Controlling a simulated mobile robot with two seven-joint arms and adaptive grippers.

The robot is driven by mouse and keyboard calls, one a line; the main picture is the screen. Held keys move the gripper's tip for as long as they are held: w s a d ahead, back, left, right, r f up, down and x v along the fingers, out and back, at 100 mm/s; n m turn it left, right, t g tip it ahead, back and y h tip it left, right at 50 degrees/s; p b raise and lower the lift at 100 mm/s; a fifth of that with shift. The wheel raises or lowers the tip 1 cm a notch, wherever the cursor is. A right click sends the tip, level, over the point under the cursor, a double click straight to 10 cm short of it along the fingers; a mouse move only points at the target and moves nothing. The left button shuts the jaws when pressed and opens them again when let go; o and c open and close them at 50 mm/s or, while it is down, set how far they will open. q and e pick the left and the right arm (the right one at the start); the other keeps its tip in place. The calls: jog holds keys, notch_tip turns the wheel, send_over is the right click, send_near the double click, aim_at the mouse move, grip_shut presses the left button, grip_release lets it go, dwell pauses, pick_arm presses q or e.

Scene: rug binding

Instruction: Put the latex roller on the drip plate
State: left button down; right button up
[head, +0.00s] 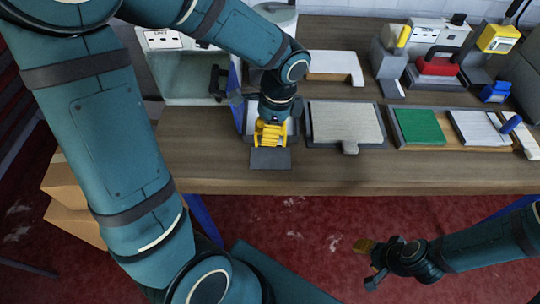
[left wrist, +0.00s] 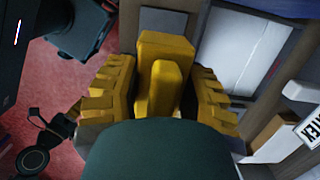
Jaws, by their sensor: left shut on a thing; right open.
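My left gripper (head: 270,136) is over the front of the bench, pointing down, its yellow fingers shut on a yellow block-like piece. In the left wrist view this piece (left wrist: 160,85) stands between the two ridged fingers; I take it for the latex roller's handle, and its roller end is hidden. A flat dark grey plate (head: 270,159), which looks like the drip plate, lies at the bench's front edge just below the gripper. Whether the held thing touches it I cannot tell. My right gripper (head: 369,264) is open and empty in front of the bench, over the red floor.
A shallow tray (head: 251,118) is partly hidden behind the left gripper. A grey board (head: 346,123) is to its right, then a green pad (head: 419,127) and a white pad (head: 478,128). A labelled open bin (head: 187,75) stands behind left.

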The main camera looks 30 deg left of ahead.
pick_arm(q)
jog(key=f, duration=0.3)
jog(key=shift+w+b, duration=0.2)
jog(key=shift+b, duration=0.1)
jog(key=shift+f+b, duration=0.6)
jog(key=shift+f, duration=1.6)
jog(key=shift+r, duration=0.1)
jog(key=shift+s, duration=0.1)
jog(key=c, duration=0.9)
grip_release()
jog(key=shift+f, duration=0.2)
jog(key=o, duration=0.3)
jog(key=shift+r, duration=0.1)
